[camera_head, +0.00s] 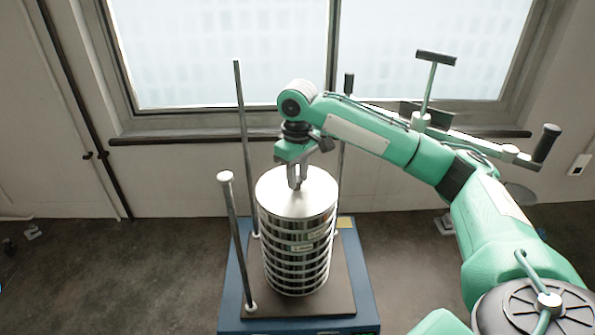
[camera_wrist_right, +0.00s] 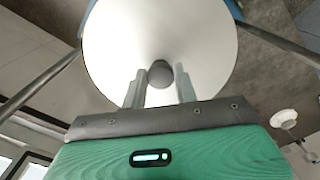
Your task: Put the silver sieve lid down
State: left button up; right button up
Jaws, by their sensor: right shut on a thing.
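The silver sieve lid (camera_head: 311,197) is a round, shiny disc on top of the stack of metal sieves (camera_head: 297,255). It looks level and lined up with the stack; I cannot tell whether a small gap is left under it. My right gripper (camera_head: 298,181) points down over the lid's middle and is shut on its knob. In the right wrist view the lid (camera_wrist_right: 205,45) fills the upper middle, with its dark round knob (camera_wrist_right: 160,74) between the two fingers of my right gripper (camera_wrist_right: 160,85). My left gripper is not in view.
The stack stands on the blue shaker base (camera_head: 233,290) with a dark plate. A wall with a window (camera_head: 220,50) is behind. Grey floor (camera_head: 130,270) lies open at left.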

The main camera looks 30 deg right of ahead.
aim_at(298, 179)
jog(key=shift+f, duration=0.1)
jog(key=o, duration=1.1)
jog(key=shift+c, duration=0.2)
notch_tip(298, 179, up, 4)
jog(key=shift+a+r+b, duration=0.1)
jog(key=shift+r+b, duration=0.15)
jog(key=shift+b, duration=0.95)
notch_tip(298, 179, up, 8)
